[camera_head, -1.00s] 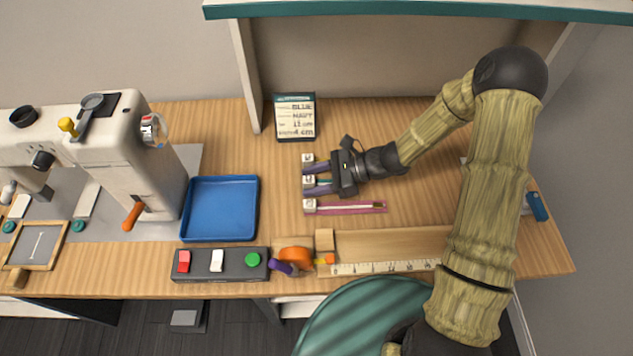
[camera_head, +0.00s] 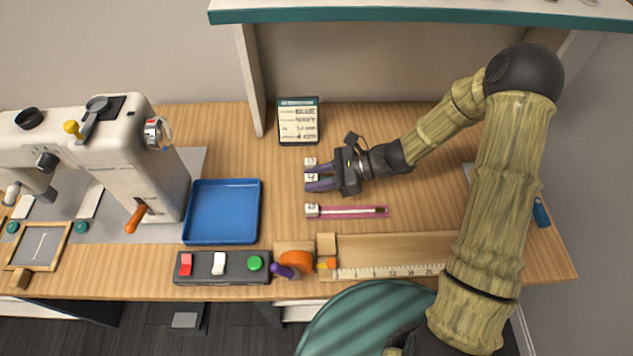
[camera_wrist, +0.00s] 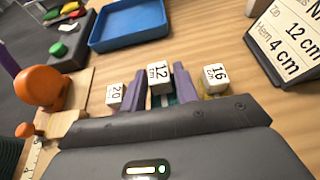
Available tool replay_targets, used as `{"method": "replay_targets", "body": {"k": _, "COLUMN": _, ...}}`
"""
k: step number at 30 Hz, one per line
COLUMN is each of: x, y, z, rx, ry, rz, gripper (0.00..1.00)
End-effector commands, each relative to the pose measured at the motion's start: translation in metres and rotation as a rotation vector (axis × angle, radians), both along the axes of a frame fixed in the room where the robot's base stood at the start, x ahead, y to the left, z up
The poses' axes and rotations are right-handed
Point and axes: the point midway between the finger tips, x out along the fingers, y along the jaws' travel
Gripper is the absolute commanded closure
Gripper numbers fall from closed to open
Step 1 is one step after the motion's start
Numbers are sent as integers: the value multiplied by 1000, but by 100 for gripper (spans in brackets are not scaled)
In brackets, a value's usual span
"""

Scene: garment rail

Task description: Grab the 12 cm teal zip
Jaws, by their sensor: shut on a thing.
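The teal zip has a white end block marked 12 cm (camera_wrist: 159,77), and a bit of teal tape (camera_wrist: 170,100) shows behind it in the wrist view. My gripper (camera_wrist: 158,85) is shut on this zip, with one purple finger on each side of it. In the head view my gripper (camera_head: 308,177) is low over the wooden table, and its fingers hide most of the zip. A block marked 16 (camera_wrist: 215,77) with yellowish tape sits just right of the fingers in the wrist view. A block marked 20 (camera_wrist: 115,95) sits just left; the pink zip (camera_head: 350,211) lies nearby in the head view.
A blue tray (camera_head: 222,238) lies left of my gripper. A written card (camera_head: 298,121) stands behind, reading Zip 12 cm, Hem 4 cm. A button box (camera_head: 222,267), an orange-and-purple object (camera_head: 295,260) and a ruler (camera_head: 385,271) line the front edge. A sewing machine (camera_head: 130,165) stands left.

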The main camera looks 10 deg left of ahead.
Motion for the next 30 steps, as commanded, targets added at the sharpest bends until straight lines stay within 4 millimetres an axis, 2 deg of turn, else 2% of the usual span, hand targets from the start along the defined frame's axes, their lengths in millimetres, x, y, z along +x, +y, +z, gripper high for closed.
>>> {"method": "replay_targets", "body": {"k": 1, "x": 1, "y": 0, "z": 13, "rx": 1, "ry": -5, "rz": 0, "gripper": 92}}
{"method": "replay_targets", "body": {"k": 6, "x": 0, "y": 0, "z": 47, "rx": -1, "ry": -6, "rz": 1, "gripper": 92}}
{"method": "replay_targets", "body": {"k": 12, "x": 0, "y": 0, "z": 72, "rx": 1, "ry": -3, "rz": 1, "gripper": 92}}
{"method": "replay_targets", "body": {"k": 30, "x": 0, "y": 0, "z": 75, "rx": 0, "ry": 0, "rz": 1, "gripper": 92}}
